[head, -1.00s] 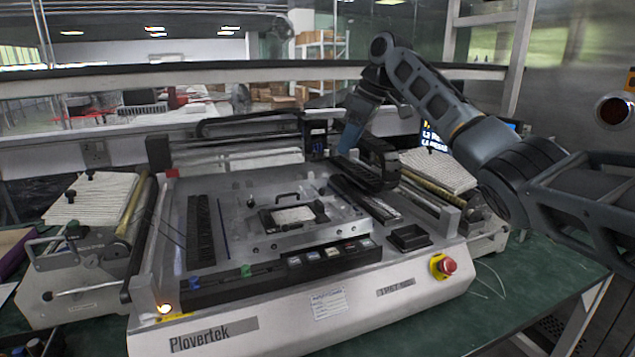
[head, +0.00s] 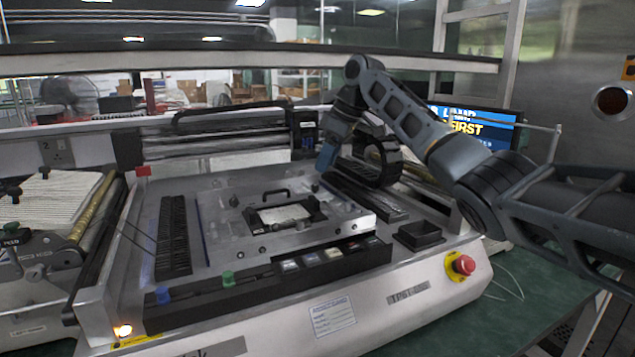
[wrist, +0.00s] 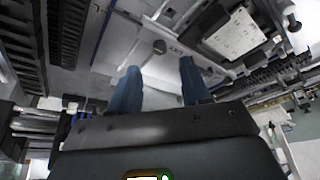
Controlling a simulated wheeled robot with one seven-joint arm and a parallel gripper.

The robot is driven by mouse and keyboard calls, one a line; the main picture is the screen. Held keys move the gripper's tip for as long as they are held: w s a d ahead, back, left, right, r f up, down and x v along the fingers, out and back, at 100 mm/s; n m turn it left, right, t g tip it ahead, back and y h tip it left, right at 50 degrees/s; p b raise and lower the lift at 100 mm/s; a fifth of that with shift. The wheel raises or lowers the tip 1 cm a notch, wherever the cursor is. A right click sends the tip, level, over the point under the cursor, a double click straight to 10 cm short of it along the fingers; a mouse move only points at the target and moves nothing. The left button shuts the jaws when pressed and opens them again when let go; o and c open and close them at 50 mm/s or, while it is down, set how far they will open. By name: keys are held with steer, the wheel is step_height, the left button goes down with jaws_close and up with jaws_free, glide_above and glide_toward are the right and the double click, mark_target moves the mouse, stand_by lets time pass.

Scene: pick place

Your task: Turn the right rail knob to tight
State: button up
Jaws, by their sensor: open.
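My gripper (head: 326,158) points down over the back right of the machine's raised metal plate (head: 215,220). In the wrist view my gripper (wrist: 160,72) is open, its two blue fingers apart with nothing between them. A small dark round knob (wrist: 160,46) lies just beyond the fingertips, about midway between them, not touching as far as I can tell. A small dark knob (head: 317,188) shows on the plate just below the gripper in the head view; it looks like the same one. Its tight or loose setting cannot be read.
A dark clamp frame with a white card (head: 283,214) sits mid-plate with a black handle behind it. A black cable chain (head: 382,160) stands close right of the gripper. A red stop button (head: 464,265) and a black tray (head: 419,235) are at front right.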

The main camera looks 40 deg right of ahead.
mark_target(318, 186)
steer(key=x, duration=0.6)
steer(key=shift+f, duration=0.1)
jaws_close()
stand_by(0.3)
